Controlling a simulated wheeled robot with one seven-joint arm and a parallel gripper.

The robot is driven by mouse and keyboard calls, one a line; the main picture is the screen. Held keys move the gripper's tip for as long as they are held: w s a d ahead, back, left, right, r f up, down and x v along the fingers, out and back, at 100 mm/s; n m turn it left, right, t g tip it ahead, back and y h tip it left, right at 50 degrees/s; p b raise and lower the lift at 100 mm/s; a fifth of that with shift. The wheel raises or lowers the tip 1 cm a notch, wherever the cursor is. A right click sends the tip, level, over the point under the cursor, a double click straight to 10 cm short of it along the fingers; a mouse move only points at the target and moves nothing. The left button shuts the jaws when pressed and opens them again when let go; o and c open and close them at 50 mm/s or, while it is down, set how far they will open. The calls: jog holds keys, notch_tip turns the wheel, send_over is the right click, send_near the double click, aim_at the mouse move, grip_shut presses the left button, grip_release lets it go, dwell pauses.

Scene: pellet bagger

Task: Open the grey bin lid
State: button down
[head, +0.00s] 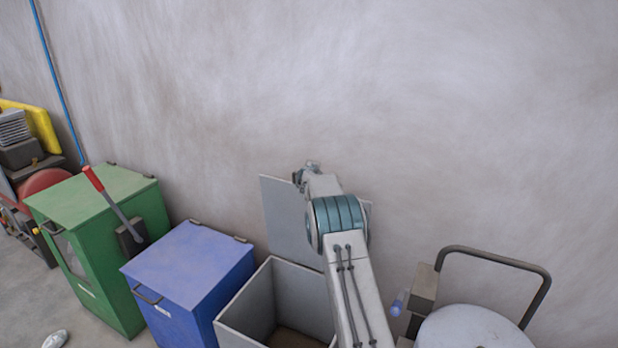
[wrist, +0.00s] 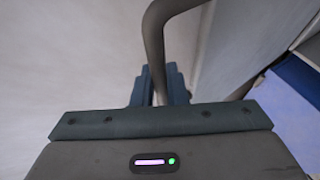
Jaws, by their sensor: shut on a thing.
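The grey bin (head: 248,303) stands to the right of the blue bin with its top open. Its grey lid (head: 283,215) stands steeply raised at the back, near the wall. My arm hides part of the lid and the bin's right side. My gripper (head: 308,174) is at the lid's upper edge. In the wrist view my gripper (wrist: 160,88) is shut on the dark curved lid handle (wrist: 154,45). The lid's face (wrist: 225,45) shows beside it.
A blue bin (head: 190,262) and a green bin (head: 110,202) with a red-handled lever (head: 95,180), both closed, stand to the left. A round pale drum top (head: 475,328) and a dark bent rail (head: 500,260) are at right. The wall (head: 420,120) is close behind.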

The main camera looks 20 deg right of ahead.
jog(key=shift+a+r, duration=0.1)
jog(key=shift+a, duration=0.15)
jog(key=c, duration=1.5)
grip_release()
jog(key=shift+w, duration=0.1)
jog(key=shift+o, duration=0.2)
jog(key=shift+d, duration=0.2)
jog(key=b+v, duration=0.8)
jog(key=v, duration=0.6)
